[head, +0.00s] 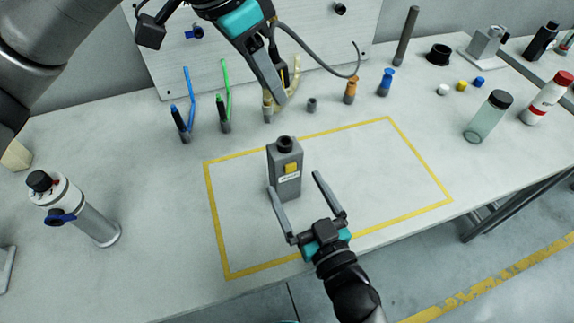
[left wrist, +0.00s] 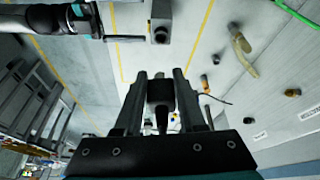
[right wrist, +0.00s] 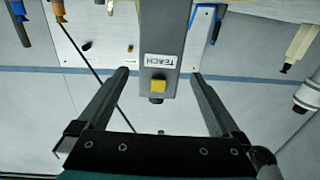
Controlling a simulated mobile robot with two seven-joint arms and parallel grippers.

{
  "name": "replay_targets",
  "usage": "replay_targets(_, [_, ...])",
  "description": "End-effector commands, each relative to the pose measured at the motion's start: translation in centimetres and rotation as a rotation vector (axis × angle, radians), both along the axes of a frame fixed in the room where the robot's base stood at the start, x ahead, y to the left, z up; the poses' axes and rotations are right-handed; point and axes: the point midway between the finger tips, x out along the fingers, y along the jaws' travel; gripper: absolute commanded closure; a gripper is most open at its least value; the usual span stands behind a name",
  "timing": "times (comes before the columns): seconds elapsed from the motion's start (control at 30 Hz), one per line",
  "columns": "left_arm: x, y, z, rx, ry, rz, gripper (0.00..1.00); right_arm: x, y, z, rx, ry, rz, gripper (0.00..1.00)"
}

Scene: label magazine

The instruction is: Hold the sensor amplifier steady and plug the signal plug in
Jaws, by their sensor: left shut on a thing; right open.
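The sensor amplifier (head: 285,172) is an upright grey box with a dark round socket on top, a yellow button and a TEACH label. It stands inside the yellow outline and fills the upper middle of the right wrist view (right wrist: 165,30). My right gripper (head: 296,182) is open, its fingers pointing at the amplifier's front with gaps either side. My left gripper (head: 280,98) is above and behind the amplifier. In the left wrist view it is shut on the dark signal plug (left wrist: 160,92), apart from the amplifier (left wrist: 160,30). In the head view its fingers mostly hide the plug.
A blue tool (head: 181,120) and a green tool (head: 224,112) stand behind left. A silver cylinder (head: 95,222) is at left. A clear bottle (head: 487,118) and red-white bottle (head: 546,100) are at right. The outlined area (head: 375,165) right of the amplifier is clear.

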Motion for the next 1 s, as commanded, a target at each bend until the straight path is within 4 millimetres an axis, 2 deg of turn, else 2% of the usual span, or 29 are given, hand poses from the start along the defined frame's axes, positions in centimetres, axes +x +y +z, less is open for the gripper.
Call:
replay_targets(0.2, [0.0, 0.0, 0.0, 0.0, 0.0, 0.0, 1.0, 3.2, 1.3, 0.1, 0.0, -0.003, 0.0, 0.0])
replay_targets(0.43, [0.0, 0.0, 0.0, 0.0, 0.0, 0.0, 1.0, 5.4, 2.2, 0.0, 0.0, 0.0, 0.001, 0.0])
replay_targets(0.87, [0.0, 0.0, 0.0, 0.0, 0.0, 0.0, 1.0, 6.2, 2.5, 0.0, 0.001, 0.001, 0.0, 0.0])
replay_targets(1.0, [0.0, 0.0, 0.0, 0.0, 0.0, 0.0, 1.0, 6.2, 2.5, 0.0, 0.001, 0.001, 0.0, 0.14])
